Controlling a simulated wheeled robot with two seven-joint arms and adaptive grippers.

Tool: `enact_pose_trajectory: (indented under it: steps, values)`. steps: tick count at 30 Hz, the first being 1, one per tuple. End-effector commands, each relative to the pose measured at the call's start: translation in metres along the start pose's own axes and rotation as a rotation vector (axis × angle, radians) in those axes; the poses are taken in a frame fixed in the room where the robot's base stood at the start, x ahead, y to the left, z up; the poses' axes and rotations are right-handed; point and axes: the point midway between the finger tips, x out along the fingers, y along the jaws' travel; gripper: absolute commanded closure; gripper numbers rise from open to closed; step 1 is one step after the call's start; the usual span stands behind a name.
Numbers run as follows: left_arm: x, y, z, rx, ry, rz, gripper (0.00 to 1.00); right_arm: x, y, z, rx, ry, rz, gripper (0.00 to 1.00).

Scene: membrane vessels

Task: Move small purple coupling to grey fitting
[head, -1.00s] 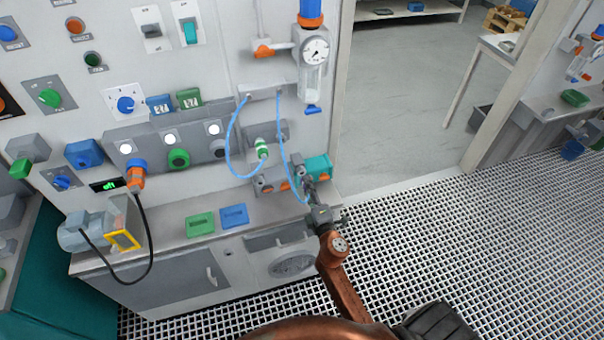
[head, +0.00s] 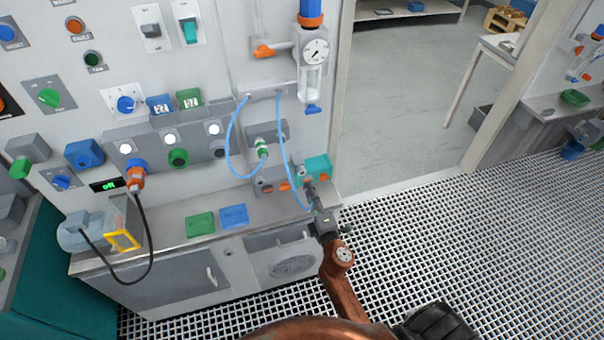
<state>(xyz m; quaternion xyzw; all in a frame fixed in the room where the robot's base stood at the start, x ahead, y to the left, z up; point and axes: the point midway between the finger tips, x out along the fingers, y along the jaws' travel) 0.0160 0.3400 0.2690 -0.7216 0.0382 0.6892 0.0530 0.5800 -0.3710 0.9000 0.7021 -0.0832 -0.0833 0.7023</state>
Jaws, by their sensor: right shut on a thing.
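My right gripper (head: 310,190) reaches up from the bottom over the bench's right end. Its fingers are shut at the lower end of the right blue hose (head: 286,150). The small purple coupling is too small and covered by the fingers to make out; the hose end runs to them. A grey block with orange parts (head: 267,188) stands just left of the fingers, beside a teal box (head: 318,166). Higher up, a grey fitting block (head: 268,129) on the panel has a green coupling (head: 262,148) with the left blue hose on it. My left gripper is out of view.
A green block (head: 200,224) and a blue block (head: 233,216) lie on the bench. A grey-blue motor (head: 82,232) with a black cable stands at its left. A gauge unit (head: 315,55) hangs above. The grating floor to the right is clear.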

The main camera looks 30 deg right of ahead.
Motion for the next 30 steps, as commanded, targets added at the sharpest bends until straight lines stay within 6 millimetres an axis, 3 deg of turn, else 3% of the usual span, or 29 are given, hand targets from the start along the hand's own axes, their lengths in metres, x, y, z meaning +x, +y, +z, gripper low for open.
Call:
enact_pose_trajectory:
  steps: [7,10,15,21,25,30]
  values:
    - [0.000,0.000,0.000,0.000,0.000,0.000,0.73,-0.002,0.000,-0.002,-0.001,0.003,-0.001,1.00]
    - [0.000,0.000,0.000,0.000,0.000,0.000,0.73,-0.016,-0.002,-0.012,-0.006,0.025,-0.006,1.00]
    - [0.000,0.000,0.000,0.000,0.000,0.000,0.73,-0.072,-0.001,-0.052,-0.021,0.106,-0.017,1.00]
    - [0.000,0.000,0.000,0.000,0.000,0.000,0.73,-0.144,0.020,-0.097,-0.014,0.195,-0.014,1.00]
    - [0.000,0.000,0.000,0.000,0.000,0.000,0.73,-0.173,0.036,-0.113,-0.005,0.224,-0.007,1.00]
    - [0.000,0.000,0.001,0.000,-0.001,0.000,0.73,-0.186,0.044,-0.119,0.001,0.236,-0.003,1.00]
